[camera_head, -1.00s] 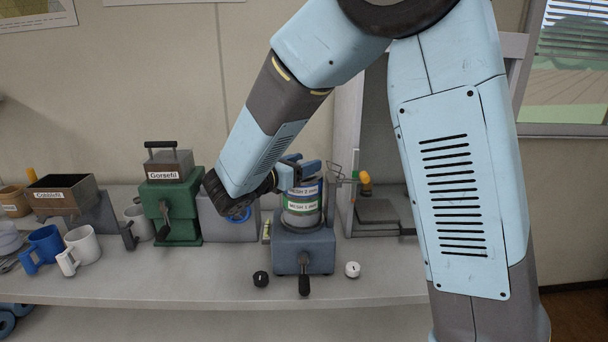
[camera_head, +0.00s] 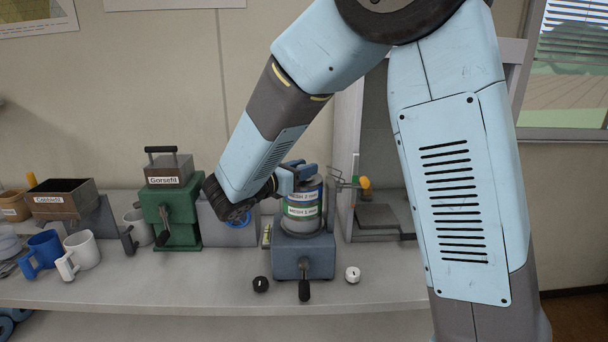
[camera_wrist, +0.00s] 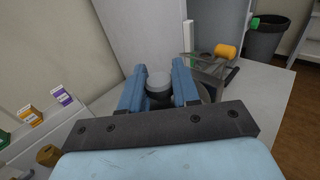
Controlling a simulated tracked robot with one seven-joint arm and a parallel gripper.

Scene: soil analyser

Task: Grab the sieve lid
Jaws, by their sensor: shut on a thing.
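The sieve stack (camera_head: 300,210) stands on a blue-grey shaker base (camera_head: 304,254), with mesh labels on its side. My gripper (camera_head: 300,172) is at the top of the stack, with its fingers around the lid. In the wrist view my gripper (camera_wrist: 160,82) has its two blue fingers on either side of the round grey lid knob (camera_wrist: 158,82), and is shut on it. Most of the lid is hidden by the fingers in the head view. I cannot tell whether the lid is lifted off the stack.
A green machine (camera_head: 172,212) labelled Gorsefil and mugs (camera_head: 82,248) stand to the left. A black knob (camera_head: 261,284) and a white knob (camera_head: 352,274) are near the base. An orange-ended tool (camera_head: 364,183) is close on the right.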

